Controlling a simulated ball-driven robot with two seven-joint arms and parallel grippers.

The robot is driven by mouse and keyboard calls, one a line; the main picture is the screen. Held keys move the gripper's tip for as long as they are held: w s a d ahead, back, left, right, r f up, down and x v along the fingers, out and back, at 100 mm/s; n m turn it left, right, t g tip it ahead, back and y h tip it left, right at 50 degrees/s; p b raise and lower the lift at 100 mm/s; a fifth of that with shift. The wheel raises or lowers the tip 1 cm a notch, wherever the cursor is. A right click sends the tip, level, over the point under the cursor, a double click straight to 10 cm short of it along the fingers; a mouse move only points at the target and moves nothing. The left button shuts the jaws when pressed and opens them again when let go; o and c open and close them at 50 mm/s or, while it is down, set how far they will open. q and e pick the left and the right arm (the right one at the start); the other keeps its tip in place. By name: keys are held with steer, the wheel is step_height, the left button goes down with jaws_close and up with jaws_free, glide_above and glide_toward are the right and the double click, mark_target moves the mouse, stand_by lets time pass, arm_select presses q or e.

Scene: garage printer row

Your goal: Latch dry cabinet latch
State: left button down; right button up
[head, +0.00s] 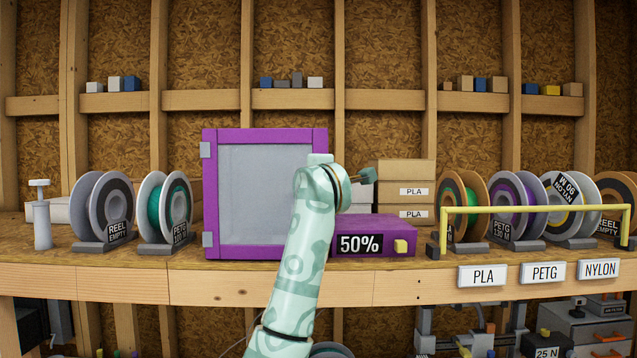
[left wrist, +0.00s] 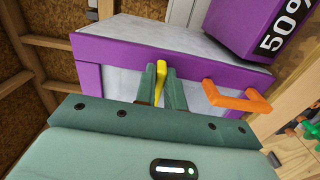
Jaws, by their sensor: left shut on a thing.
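The dry cabinet (head: 265,136) is a purple-framed box with a grey front panel and grey hinges on its left side. It stands on the bench left of centre, and its front looks flush in the head view. In the left wrist view its purple frame (left wrist: 110,48) carries a yellow latch lever (left wrist: 160,68) and an orange handle (left wrist: 238,98). My left gripper (left wrist: 161,88) is shut on the yellow lever, with one green finger on each side. In the head view my left arm covers the cabinet's right edge, hiding the latch and handle. My right gripper is not in view.
A purple box marked 50% (head: 372,222) stands right of the cabinet. Filament spools (head: 164,205) stand on both sides along the bench. Stacked PLA boxes (head: 405,172) are behind. A yellow rail (head: 535,209) crosses in front of the right spools.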

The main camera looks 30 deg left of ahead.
arm_select(q)
steer(key=c, duration=1.5)
jaws_free()
steer(key=b+v, duration=0.4)
steer(key=v, duration=1.2)
steer(key=shift+s+d+b, duration=0.1)
steer(key=shift+s+b, duration=0.05)
steer(key=shift+b, duration=0.15)
